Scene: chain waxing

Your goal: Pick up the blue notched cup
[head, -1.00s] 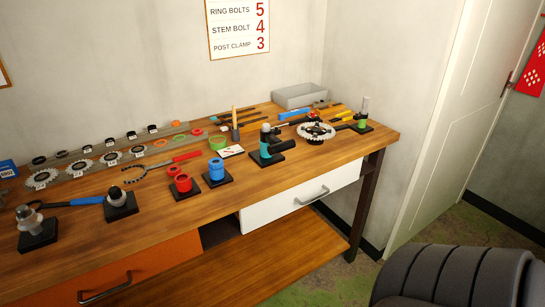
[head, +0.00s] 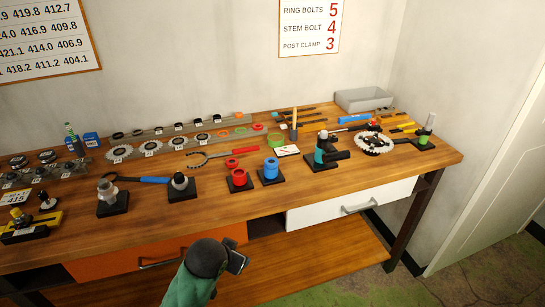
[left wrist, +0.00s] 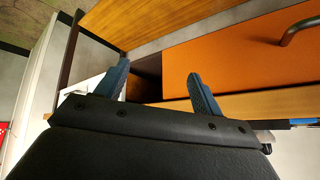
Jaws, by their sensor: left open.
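The blue notched cup (head: 271,168) stands upright on a small black base on the wooden bench, just right of a red cup (head: 238,177) on its own base. Any notch is too small to make out. My left gripper (head: 238,261) is in front of the bench, below the top's front edge and apart from the cup. In the left wrist view its two fingers (left wrist: 158,70) are spread, with nothing between them. The cup cannot be made out there. My right gripper is not in view.
The bench (head: 330,190) has an orange drawer (head: 115,262), an open gap and a white drawer (head: 370,203) beneath its top. A teal tool (head: 322,152) stands right of the cup; a grey-topped post (head: 180,182) stands left.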

